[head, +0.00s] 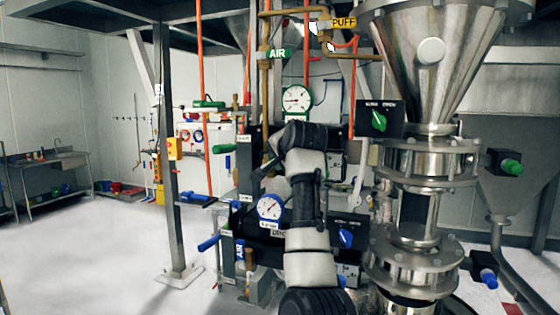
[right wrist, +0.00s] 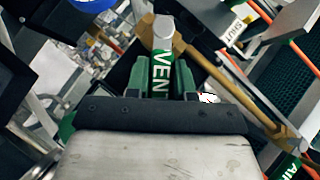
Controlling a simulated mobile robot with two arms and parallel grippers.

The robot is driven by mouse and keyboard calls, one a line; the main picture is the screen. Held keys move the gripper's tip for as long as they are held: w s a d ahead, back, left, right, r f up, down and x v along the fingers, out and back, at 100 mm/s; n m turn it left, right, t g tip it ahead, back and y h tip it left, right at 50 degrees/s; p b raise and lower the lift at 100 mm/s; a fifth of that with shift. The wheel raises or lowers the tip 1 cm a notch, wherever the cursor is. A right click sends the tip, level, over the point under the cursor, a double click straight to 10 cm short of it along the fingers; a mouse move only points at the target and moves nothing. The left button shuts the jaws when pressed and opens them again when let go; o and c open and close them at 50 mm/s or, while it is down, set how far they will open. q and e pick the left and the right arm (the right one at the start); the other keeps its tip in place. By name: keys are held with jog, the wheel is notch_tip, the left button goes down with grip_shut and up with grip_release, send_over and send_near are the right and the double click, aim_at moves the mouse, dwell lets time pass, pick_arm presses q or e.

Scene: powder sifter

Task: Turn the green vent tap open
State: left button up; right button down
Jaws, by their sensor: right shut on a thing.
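The green vent tap (right wrist: 160,72), a handle marked VENT in white with a pale grey end, shows in the right wrist view. My right gripper (right wrist: 161,86) is shut on it, with one green finger pad on each side of the handle. In the head view my right arm rises in the middle and its gripper (head: 270,166) points left in front of the pipework. There the arm and gripper hide the vent tap, or it is too small to tell. My left gripper is in neither view.
A brass pipe (right wrist: 226,76) runs close beside the tap, near a SHUT label (right wrist: 235,32). Gauges (head: 297,99), a green knob panel (head: 379,121), a green handle (head: 222,148) and a steel hopper (head: 430,60) surround my arm. The floor at left (head: 95,250) is clear.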

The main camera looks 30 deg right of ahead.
jog(key=shift+f, duration=0.1)
jog(key=c, duration=1)
grip_release()
jog(key=shift+o, duration=0.2)
jog(key=shift+s+b, duration=0.3)
jog(key=shift+b, duration=0.05)
jog(key=b+v, duration=0.5)
jog(key=v, duration=0.5)
jog(key=shift+r, duration=0.25)
